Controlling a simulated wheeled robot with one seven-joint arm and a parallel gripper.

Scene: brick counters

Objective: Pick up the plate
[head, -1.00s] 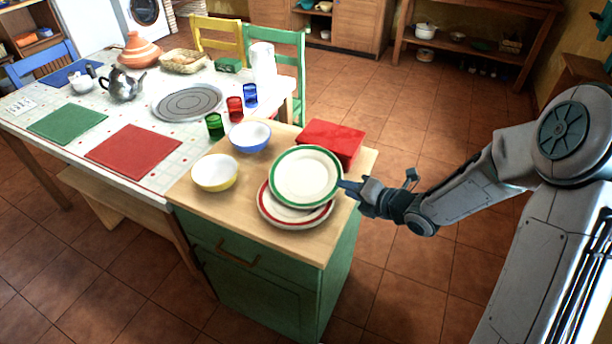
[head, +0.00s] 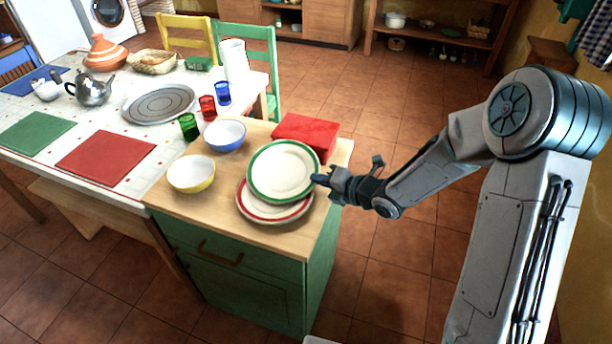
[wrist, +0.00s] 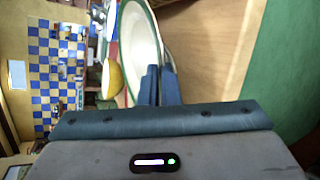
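A cream plate with a green rim (head: 284,170) is at the right side of the wooden counter top (head: 215,215). It overlaps a cream plate with a red rim (head: 262,212) and appears raised above it, shifted towards the back. My gripper (head: 318,180) is at the right edge of the green-rimmed plate. In the wrist view my gripper's two fingers (wrist: 160,84) are close together with the rim of the green-rimmed plate (wrist: 140,45) at their tips. They look shut on that rim, though the exact contact is hidden.
A red box (head: 306,134) lies behind the plates. A blue bowl (head: 224,135) and a yellow bowl (head: 190,174) stand to the left. Green, red and blue glasses line the tiled table (head: 100,118). The floor right of the counter is clear.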

